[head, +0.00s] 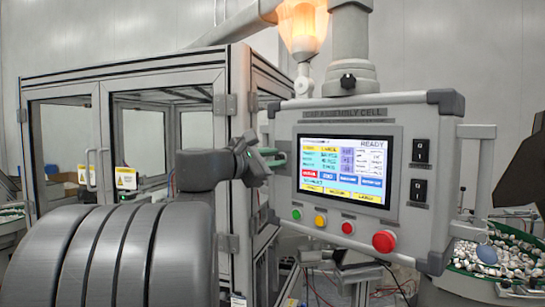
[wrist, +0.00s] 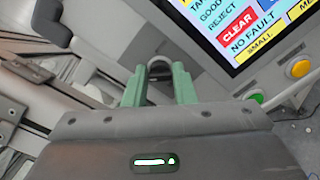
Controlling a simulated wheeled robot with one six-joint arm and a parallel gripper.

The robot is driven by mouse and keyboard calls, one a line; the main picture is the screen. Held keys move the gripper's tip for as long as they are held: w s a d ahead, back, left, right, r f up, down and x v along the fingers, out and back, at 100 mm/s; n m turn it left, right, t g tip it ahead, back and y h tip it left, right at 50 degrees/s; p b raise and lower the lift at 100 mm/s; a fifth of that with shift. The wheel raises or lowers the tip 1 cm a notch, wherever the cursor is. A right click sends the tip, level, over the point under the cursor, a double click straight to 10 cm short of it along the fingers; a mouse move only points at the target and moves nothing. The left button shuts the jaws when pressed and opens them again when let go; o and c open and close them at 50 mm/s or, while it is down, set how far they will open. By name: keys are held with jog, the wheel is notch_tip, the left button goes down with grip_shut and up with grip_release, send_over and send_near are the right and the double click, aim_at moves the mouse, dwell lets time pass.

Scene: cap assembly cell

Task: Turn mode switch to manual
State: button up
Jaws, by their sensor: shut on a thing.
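The control panel (head: 290,125) of the cap assembly cell faces me in the head view. Two black switches, an upper one (head: 421,151) and a lower one (head: 418,190), sit right of its screen; their labels are too small to read, so I cannot tell which is the mode switch. My gripper (head: 279,156) is at the panel's left edge, well away from both switches. The switches are out of the wrist view.
The lit screen (head: 343,167) reads READY. Green, yellow and red buttons (head: 384,241) line the panel's lower edge. A grey handle (head: 476,131) stands out at the right. A framed glass enclosure (head: 150,75) is behind my arm. A bowl of caps (head: 500,258) is at lower right.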

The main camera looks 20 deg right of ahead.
jog(key=shift+f, duration=0.1)
dwell(0.3)
jog(key=o, duration=1)
jog(key=b+v, duration=0.3)
jog(key=v, duration=1)
jog(key=shift+s+a+b, duration=0.25)
jog(key=shift+a+b, duration=0.1)
jog(key=shift+w+d, duration=0.1)
jog(key=shift+d, duration=0.05)
jog(key=p+x, duration=0.3)
jog(key=x, duration=1)
jog(key=shift+w+d+p, duration=0.15)
jog(key=shift+d+p, duration=0.05)
jog(key=shift+p, duration=0.2)
